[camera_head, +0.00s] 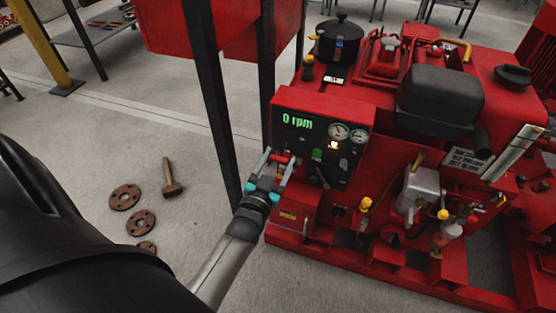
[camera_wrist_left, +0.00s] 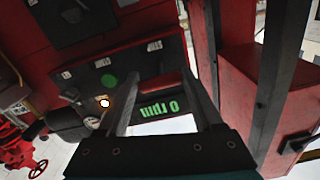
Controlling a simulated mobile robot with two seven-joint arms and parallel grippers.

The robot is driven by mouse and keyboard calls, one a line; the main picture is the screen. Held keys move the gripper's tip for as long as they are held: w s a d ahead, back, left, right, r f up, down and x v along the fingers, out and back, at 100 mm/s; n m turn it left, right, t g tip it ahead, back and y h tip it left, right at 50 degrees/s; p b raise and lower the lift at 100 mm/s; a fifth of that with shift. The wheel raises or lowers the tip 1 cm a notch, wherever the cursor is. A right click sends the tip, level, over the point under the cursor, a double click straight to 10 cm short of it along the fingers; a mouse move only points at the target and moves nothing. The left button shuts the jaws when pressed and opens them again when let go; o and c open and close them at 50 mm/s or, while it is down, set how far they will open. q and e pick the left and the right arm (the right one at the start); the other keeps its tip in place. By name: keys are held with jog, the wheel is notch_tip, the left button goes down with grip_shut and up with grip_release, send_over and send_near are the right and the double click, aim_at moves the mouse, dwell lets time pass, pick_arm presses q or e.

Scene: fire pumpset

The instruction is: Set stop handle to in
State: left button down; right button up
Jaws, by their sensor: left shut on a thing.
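The stop handle (camera_head: 280,159) appears to be the small red bar at the left side of the engine's control panel (camera_head: 320,112). My left gripper (camera_head: 278,160) is at that panel side, with one finger on each side of the red bar, shut on it. In the left wrist view the red handle (camera_wrist_left: 160,86) lies between the two fingers (camera_wrist_left: 162,92), in front of the dark panel. How far the handle is pushed in cannot be told. The display (camera_head: 297,120) reads 0 rpm, and a yellow lamp (camera_head: 333,145) is lit.
The red pump set (camera_head: 350,235) fills the right side. A dark post (camera_head: 211,95) under a red box (camera_head: 180,25) stands close to my left arm. A hammer (camera_head: 171,180) and rusty flanges (camera_head: 125,197) lie on the otherwise open floor at left.

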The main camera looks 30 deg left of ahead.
dwell(0.3)
pick_arm(q)
jog(key=shift+x, duration=1.25)
jog(key=shift+c, duration=0.8)
grip_release()
jog(key=shift+w, duration=0.1)
